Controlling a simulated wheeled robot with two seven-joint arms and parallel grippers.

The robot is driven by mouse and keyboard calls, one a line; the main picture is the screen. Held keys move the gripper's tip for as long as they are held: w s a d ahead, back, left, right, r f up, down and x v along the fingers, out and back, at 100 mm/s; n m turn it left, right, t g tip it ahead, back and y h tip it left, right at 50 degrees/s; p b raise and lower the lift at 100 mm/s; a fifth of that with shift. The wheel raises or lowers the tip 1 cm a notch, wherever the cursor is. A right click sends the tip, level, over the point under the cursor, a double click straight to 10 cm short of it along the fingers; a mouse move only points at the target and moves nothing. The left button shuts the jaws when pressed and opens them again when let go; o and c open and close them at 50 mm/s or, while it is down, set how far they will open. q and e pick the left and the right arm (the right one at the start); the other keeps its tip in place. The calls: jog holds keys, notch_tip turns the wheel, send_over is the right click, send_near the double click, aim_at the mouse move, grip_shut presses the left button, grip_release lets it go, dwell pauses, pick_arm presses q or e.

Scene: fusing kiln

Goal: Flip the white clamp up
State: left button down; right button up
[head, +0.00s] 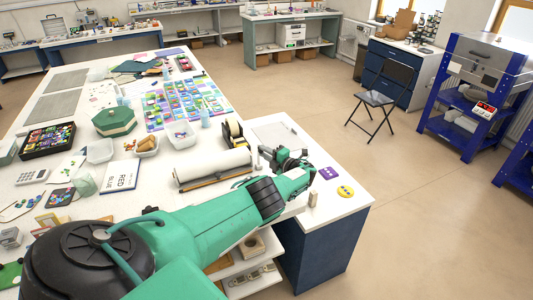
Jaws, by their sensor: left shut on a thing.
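My left gripper (269,154) is at the end of the green arm, over the right end of the white worktable (350,212). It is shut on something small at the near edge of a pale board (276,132). The fingers and wrist hide most of what is held, and I cannot make out the white clamp clearly there. My right gripper is not in view.
A white roll (212,168) and a tape dispenser (234,133) stand just left of the gripper. A purple piece (328,173), a yellow piece (345,191) and a small tan block (313,199) lie to its right. The floor beyond is clear up to a folding chair (384,97).

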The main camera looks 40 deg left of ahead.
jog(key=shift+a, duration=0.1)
pick_arm(q)
jog(key=c, duration=1.3)
grip_release()
jog(key=shift+w, duration=0.1)
jog(key=shift+o, duration=0.2)
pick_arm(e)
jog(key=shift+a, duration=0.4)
pick_arm(q)
jog(key=shift+d, duration=0.15)
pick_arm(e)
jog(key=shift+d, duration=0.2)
pick_arm(q)
jog(key=d+p, duration=0.3)
jog(key=d, duration=1)
jog(key=shift+d, duration=0.35)
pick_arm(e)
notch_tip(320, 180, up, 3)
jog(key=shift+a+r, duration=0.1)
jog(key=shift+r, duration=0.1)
